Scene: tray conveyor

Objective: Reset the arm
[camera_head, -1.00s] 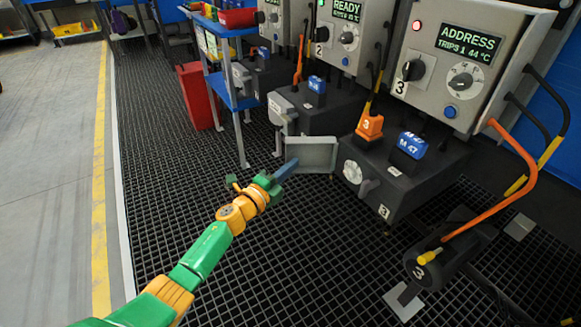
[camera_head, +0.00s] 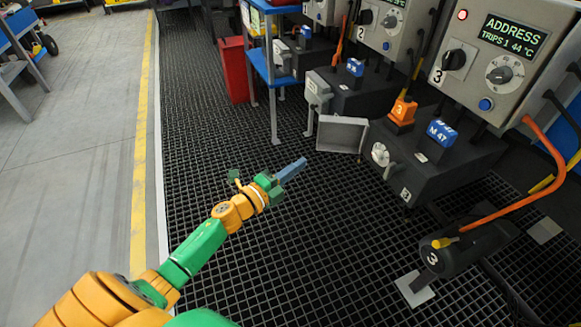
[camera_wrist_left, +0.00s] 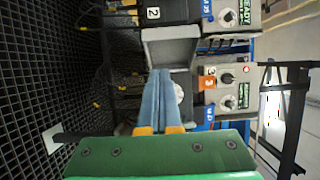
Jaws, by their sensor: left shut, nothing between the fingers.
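My left arm comes in from the lower left in the head view, green and orange. Its gripper (camera_head: 292,170) is shut, with the blue-grey fingers together and nothing between them. It hangs over the black floor grating, apart from the machines. In the left wrist view the shut fingers (camera_wrist_left: 160,97) point towards the open grey box (camera_wrist_left: 172,48). My right gripper is not in view.
An orange cable (camera_head: 520,205) runs down to a black cylinder (camera_head: 465,245). A red bin (camera_head: 234,70) and blue shelf stand behind. The grating around the arm is clear.

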